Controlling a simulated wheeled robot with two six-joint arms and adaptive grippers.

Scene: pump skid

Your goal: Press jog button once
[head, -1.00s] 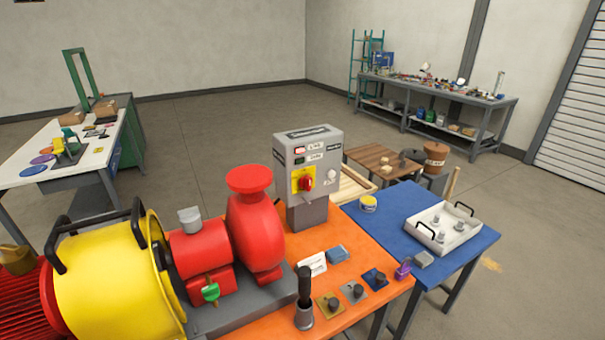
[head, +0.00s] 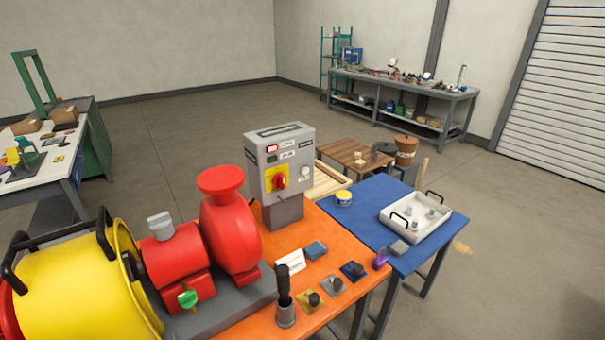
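The grey control box (head: 280,160) stands on a post at the back of the orange bench (head: 330,237). The red pump (head: 230,230) and the yellow guard (head: 75,295) stand left of the box. Neither of my grippers shows in the head view.
A blue table (head: 373,210) with a white tray (head: 417,217) adjoins the bench on the right. A grey cup with a black-handled tool (head: 286,312) and several knobs on plates stand at the bench's front. Floor at the right is clear.

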